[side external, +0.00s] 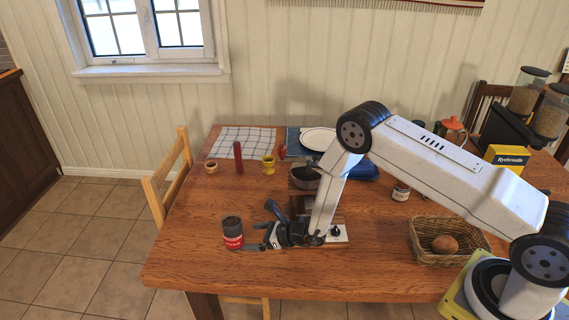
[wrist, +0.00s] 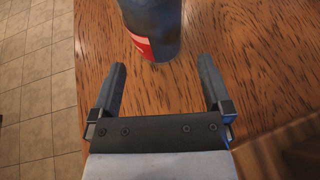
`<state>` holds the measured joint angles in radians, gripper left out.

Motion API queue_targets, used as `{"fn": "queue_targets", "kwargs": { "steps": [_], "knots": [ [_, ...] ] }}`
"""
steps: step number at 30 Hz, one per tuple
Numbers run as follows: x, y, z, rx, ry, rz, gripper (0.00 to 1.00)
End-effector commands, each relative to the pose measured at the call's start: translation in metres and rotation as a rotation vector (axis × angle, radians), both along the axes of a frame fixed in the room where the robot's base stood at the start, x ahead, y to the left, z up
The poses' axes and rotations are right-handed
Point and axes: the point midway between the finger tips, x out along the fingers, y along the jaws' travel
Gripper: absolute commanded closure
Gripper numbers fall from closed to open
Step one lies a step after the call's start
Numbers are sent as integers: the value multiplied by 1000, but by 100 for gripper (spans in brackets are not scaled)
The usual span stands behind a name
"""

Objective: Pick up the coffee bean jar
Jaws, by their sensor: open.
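A dark cylindrical jar (side external: 232,233) with a red label stands upright near the table's front left edge. I take it to be the coffee bean jar, though its contents cannot be seen. In the wrist view the jar (wrist: 155,22) is at the top, cut off by the frame, just beyond the fingertips and roughly centred between them. My gripper (side external: 257,237) is low over the table, to the right of the jar, pointing at it. In the wrist view my gripper (wrist: 161,66) has its two fingers wide apart with bare wood between them.
A red cylinder (side external: 238,157), a yellow cup (side external: 268,165) and a small bowl (side external: 211,167) stand farther back. A wicker basket (side external: 425,246) with a brown roll is at the right. A wooden chair (side external: 168,176) stands left. Table around the jar is clear.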

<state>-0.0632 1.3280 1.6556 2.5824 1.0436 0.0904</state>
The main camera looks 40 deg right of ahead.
Motion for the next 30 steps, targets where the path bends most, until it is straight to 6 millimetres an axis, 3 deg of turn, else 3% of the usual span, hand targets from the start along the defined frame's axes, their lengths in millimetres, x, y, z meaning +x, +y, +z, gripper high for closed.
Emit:
{"fn": "queue_targets", "kwargs": {
  "steps": [20, 30],
  "knots": [
    [18, 13, -9, -1, 1, 1, 0],
    [39, 29, -20, -1, 0, 3, 0]
  ]
}}
